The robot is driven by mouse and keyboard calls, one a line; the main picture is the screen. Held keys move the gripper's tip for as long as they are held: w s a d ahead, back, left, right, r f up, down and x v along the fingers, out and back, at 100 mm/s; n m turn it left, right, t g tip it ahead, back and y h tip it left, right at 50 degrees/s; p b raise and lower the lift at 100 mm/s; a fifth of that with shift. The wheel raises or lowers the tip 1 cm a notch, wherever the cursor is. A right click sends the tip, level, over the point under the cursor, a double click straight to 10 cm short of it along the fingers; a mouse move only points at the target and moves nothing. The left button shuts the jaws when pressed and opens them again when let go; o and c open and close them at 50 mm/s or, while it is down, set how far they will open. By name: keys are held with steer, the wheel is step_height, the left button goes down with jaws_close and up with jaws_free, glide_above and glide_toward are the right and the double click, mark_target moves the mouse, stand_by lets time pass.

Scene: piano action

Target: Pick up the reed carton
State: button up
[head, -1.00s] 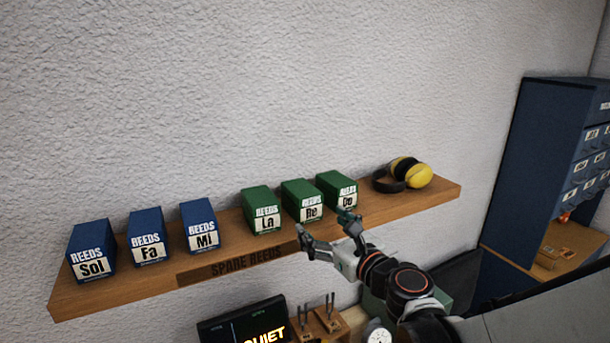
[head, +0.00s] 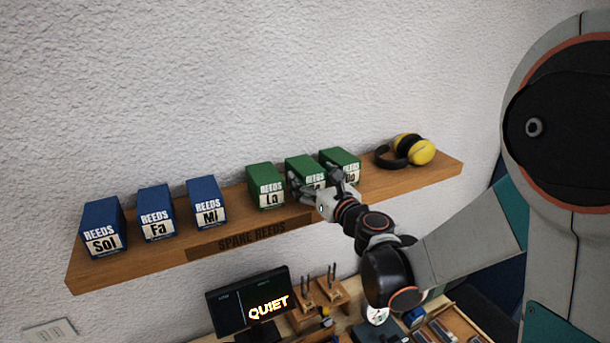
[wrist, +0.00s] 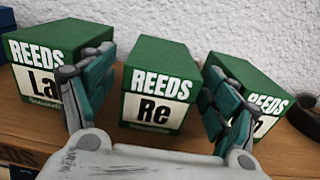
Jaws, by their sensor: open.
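The green reed carton labelled Re (head: 302,164) stands upright on the wooden shelf between the green cartons La (head: 266,180) and Do (head: 340,157). My gripper (head: 315,181) is open in front of it and hides part of its label. In the wrist view the Re carton (wrist: 160,58) appears between my two spread fingers (wrist: 158,70), and its label is readable. The left finger overlaps the edge of La (wrist: 58,45); the right finger overlaps part of Do (wrist: 243,75). I cannot tell whether the fingers touch any carton.
Blue cartons Sol (head: 102,225), Fa (head: 156,211) and Mi (head: 206,201) stand on the shelf (head: 160,249) to the left. Yellow-and-black ear defenders (head: 408,150) lie at the right. A QUIET display (head: 232,308) is below. Gaps between the green cartons are narrow.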

steer(key=p+x, duration=0.1)
steer(key=x, duration=0.3)
steer(key=shift+w, duration=0.15)
steer(key=c, duration=1.4)
